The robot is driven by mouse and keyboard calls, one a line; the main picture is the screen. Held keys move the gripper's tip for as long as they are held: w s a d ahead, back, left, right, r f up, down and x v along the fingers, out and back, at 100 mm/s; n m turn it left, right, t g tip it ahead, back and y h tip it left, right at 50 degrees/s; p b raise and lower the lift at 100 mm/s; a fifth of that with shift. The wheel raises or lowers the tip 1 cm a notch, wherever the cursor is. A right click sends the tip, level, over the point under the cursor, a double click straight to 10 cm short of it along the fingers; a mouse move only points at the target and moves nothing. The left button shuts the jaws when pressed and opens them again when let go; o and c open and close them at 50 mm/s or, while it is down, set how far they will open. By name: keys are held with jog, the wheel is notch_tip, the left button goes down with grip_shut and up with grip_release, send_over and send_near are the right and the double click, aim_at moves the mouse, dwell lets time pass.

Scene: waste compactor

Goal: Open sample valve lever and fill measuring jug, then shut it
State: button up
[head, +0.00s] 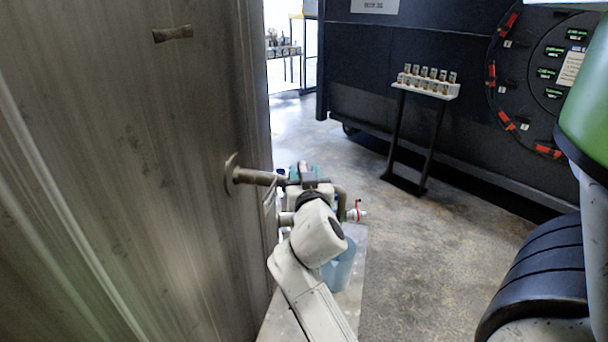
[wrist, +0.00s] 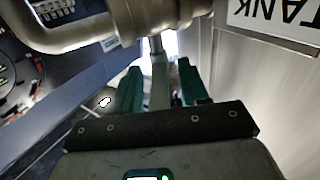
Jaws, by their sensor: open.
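The sample valve pipe (head: 255,177) comes out of the tank wall. It bends down beyond my gripper (head: 303,172), and its valve body (wrist: 150,18) fills the top of the wrist view. A grey lever (wrist: 160,82) hangs from the valve between the two teal fingers of my gripper (wrist: 157,68). The fingers are open, with gaps showing beside the lever. The bluish clear measuring jug (head: 342,268) stands below the pipe, partly hidden by my arm. I cannot tell its fill level.
The metal tank wall (head: 130,150) stands close on the left. A red-and-white fitting (head: 357,213) is right of my wrist. A pale platform (head: 350,300) lies under the jug. A small stand with samples (head: 425,85) is farther back. Open floor (head: 430,240) lies right.

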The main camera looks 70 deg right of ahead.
jog(key=b+v, duration=0.3)
jog(key=v, duration=0.7)
jog(key=shift+s+a, duration=0.2)
jog(key=shift+a, duration=0.15)
jog(key=w+a+f+n+g+y, duration=0.1)
jog(key=a+f+n+y, duration=0.3)
jog(key=f, duration=0.6)
jog(key=w+a+f+n+g+y, duration=0.1)
jog(key=a+f+n+y, duration=0.1)
jog(key=a+f+y, duration=0.65)
jog(key=s+a+f+n+g+y, duration=0.2)
jog(key=s+a+f+n, duration=0.1)
jog(key=f, duration=0.4)
jog(key=s+a+f+n+g+y, duration=0.1)
jog(key=s+a+f+n+g, duration=0.1)
jog(key=a+f, duration=0.4)
jog(key=s+a+n, duration=0.1)
jog(key=s, duration=0.1)
jog(key=shift+s+a+f+n+g+y, duration=0.3)
jog(key=shift+s+f+n+y, duration=0.05)
jog(key=shift+s+n, duration=0.05)
dwell(2.9)
